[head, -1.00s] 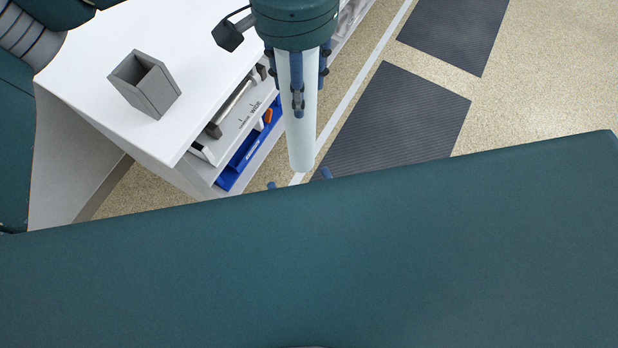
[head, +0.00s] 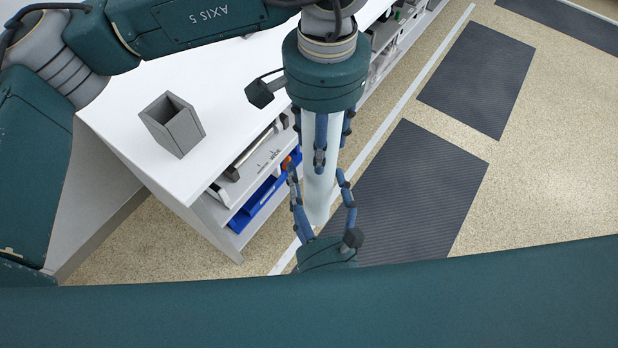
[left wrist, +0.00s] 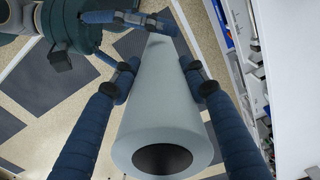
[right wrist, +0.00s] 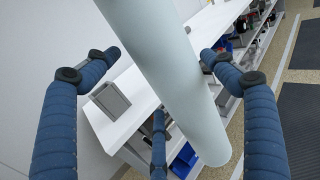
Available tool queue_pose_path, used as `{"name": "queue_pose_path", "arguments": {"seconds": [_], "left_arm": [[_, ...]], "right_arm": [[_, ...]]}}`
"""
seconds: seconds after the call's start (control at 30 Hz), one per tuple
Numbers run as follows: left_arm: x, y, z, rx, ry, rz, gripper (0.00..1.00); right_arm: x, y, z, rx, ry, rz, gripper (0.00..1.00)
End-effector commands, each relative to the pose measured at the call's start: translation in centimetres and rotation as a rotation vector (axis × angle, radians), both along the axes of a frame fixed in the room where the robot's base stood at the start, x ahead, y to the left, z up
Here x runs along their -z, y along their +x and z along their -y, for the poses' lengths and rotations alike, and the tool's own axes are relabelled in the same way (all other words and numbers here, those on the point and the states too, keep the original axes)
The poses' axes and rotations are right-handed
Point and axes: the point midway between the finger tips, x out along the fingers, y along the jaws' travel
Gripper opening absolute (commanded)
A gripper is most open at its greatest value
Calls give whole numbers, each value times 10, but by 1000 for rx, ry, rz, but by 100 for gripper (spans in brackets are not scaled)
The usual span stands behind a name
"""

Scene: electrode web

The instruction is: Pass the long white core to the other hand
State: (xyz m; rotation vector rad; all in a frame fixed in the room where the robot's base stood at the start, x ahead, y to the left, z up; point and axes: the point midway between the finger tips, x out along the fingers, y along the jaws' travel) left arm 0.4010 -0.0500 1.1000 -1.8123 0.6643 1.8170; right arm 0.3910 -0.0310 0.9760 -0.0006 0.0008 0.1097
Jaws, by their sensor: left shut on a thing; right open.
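The long white core (head: 319,187) hangs nearly upright in the head view. My left gripper (head: 321,145) is shut on its upper part. In the left wrist view the core (left wrist: 165,110) runs away between the fingers, its dark hollow end nearest the camera. My right gripper (head: 317,174) is below, open, its fingers pointing up on both sides of the core's lower part. In the right wrist view the core (right wrist: 170,75) slants between the spread fingers, its lower end at the lower right. I cannot tell whether any right finger touches it.
A white bench (head: 225,95) stands at the left with an open grey square box (head: 173,125) on top. Its open side holds shelves with a blue tray (head: 262,203). Dark mats (head: 425,190) lie on the speckled floor at the right, where there is free room.

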Motion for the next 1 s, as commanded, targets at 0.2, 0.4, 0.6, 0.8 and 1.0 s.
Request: {"name": "queue_pose_path", "arguments": {"seconds": [0.2,0.4,0.6,0.8,1.0], "left_arm": [[-1,0,0,0,-1,1,18],[-1,0,0,0,-1,1,18],[-1,0,1,1,-2,1,18],[-1,0,2,2,-5,0,66],[0,0,1,1,-3,0,66]], "right_arm": [[0,8,-1,-1,0,0,84],[0,8,-1,-1,0,0,82],[0,7,-1,-2,0,0,42],[-2,7,-2,-4,0,2,18],[-1,8,-2,-2,0,2,18]]}}
